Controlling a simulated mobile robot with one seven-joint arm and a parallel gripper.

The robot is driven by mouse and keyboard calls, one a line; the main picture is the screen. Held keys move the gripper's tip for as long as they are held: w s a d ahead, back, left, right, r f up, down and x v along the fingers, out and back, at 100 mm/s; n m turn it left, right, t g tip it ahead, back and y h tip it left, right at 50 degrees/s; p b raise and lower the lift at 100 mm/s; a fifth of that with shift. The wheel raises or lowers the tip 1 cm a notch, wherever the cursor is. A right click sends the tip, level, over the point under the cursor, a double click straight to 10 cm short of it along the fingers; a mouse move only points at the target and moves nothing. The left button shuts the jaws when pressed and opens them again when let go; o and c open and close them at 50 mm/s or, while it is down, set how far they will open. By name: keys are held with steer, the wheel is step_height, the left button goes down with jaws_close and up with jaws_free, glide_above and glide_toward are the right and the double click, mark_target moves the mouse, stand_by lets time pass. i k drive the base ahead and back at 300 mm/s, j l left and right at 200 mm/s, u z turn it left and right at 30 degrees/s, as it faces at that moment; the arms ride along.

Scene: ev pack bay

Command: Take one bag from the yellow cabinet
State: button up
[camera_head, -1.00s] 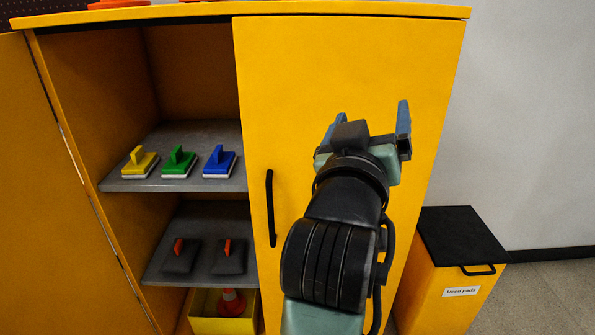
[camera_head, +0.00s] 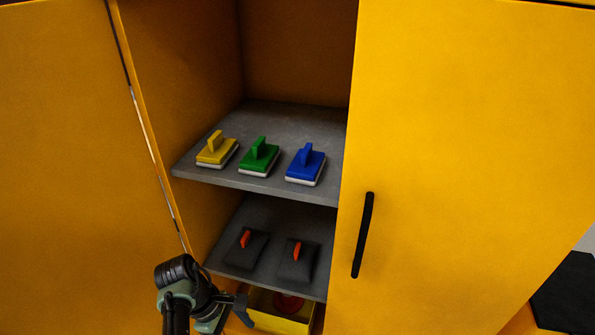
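The yellow cabinet (camera_head: 450,130) stands with its left door (camera_head: 70,150) swung open and its right door shut. Each has an orange-red grip on top. My gripper (camera_head: 236,312) is at the bottom of the view, below and left of the bags, in front of the lower part of the opening. It is apart from both bags. One dark finger shows clearly; the other is hard to make out.
Yellow, green (camera_head: 259,155) and blue (camera_head: 306,163) handled pads sit on the upper shelf (camera_head: 230,184). A yellow bin (camera_head: 285,318) with a red object in it stands under the lower shelf. The right door has a black handle (camera_head: 363,235). A black-topped box (camera_head: 570,292) stands at right.

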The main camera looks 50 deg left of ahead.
mark_target(296, 262)
steer(key=i+j, duration=0.2)
steer(key=j, duration=0.15)
steer(key=i+j, duration=0.45)
steer(key=j, duration=0.3)
